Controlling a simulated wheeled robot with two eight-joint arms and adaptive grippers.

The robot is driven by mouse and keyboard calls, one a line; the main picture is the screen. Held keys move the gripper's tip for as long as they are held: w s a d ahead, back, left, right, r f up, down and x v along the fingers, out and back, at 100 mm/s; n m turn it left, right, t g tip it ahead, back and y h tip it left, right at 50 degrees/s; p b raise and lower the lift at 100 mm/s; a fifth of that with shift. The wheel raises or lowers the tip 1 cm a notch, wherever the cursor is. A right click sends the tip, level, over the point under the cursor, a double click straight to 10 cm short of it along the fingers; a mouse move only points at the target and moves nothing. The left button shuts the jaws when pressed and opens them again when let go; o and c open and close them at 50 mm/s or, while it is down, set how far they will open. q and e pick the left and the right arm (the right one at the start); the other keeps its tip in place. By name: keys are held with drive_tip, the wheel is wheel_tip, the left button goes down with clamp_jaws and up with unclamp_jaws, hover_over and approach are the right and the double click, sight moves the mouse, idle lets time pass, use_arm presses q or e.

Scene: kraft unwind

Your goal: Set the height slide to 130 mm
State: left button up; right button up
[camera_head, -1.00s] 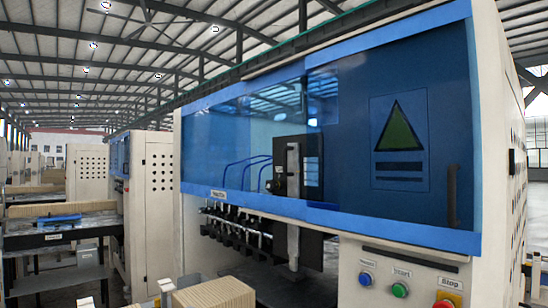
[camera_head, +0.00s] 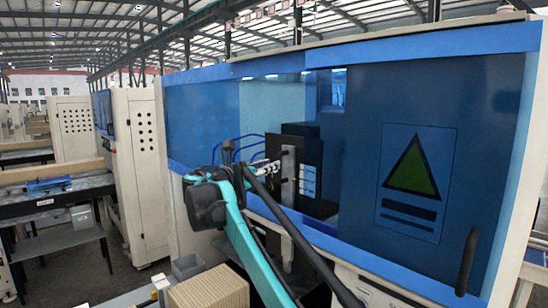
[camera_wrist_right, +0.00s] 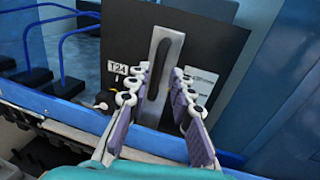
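A grey upright slotted bar, likely the height slide (camera_head: 288,180), stands against a black panel (camera_head: 312,150) in the machine's window opening. In the right wrist view the slotted bar (camera_wrist_right: 158,60) rises between the fingertips of my right gripper (camera_wrist_right: 158,90). The gripper is open, with purple pads on either side of the bar; contact cannot be told. In the head view my right gripper (camera_head: 266,168) reaches the bar from the left. White labels sit on the panel, one reading T24 (camera_wrist_right: 118,68); any height reading is too small to read. My left gripper is not in view.
A blue sliding door (camera_head: 420,160) with a green triangle covers the right side of the machine. A blue rail (camera_wrist_right: 60,110) runs below the opening. Blue hoses (camera_wrist_right: 68,45) lie left of the panel. A cardboard stack (camera_head: 210,288) stands in front, below my arm.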

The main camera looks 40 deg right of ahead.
drive_tip(key=x, duration=0.3)
drive_tip(key=p+x, duration=0.1)
drive_tip(key=x, duration=0.2)
drive_tip(key=shift+w+a+f, duration=0.1)
drive_tip(key=shift+f, duration=0.15)
drive_tip(key=shift+r, duration=0.1)
clamp_jaws()
